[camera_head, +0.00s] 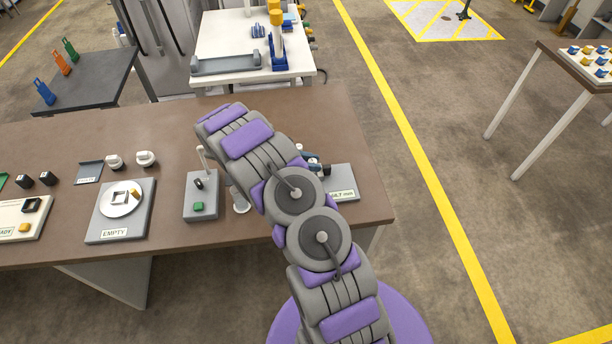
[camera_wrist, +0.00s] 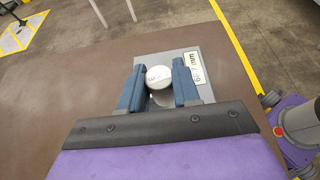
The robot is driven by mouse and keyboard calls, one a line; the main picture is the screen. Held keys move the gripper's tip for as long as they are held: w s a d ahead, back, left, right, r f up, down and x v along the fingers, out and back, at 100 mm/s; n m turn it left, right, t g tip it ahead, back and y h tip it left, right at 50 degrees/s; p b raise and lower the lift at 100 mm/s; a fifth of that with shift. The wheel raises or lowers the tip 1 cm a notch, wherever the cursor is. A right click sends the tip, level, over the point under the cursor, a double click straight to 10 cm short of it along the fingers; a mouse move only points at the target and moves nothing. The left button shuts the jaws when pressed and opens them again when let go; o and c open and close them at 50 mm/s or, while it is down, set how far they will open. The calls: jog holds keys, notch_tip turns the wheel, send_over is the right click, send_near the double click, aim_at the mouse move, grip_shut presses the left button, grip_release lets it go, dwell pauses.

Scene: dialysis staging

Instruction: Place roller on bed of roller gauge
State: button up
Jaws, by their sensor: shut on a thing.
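The roller (camera_wrist: 159,76) shows in the wrist view as a white round end face with small dark markings. My gripper (camera_wrist: 159,84) has its two blue-grey fingers shut on it, one on each side. The roller gauge (camera_wrist: 207,60) is a flat grey plate with a white label ending in "mm", directly behind and below the roller in that view. I cannot tell whether the roller touches its bed. In the head view the gauge (camera_head: 345,181) is at the table's right end, and my arm hides much of it and of my gripper (camera_head: 315,163).
A white table (camera_head: 215,50) stands behind.

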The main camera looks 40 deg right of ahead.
jog(key=w, duration=0.1)
jog(key=w+r+n+t, duration=0.1)
jog(key=w+n+t+h, duration=0.1)
jog(key=shift+w+d+r, duration=0.3)
jog(key=shift+d, duration=0.05)
notch_tip(320, 180, down, 10)
jog(key=shift+r+b, duration=0.15)
jog(key=shift+b, duration=0.8)
jog(key=shift+r, duration=0.1)
jog(key=o, duration=1.1)
jog(key=shift+c, duration=0.2)
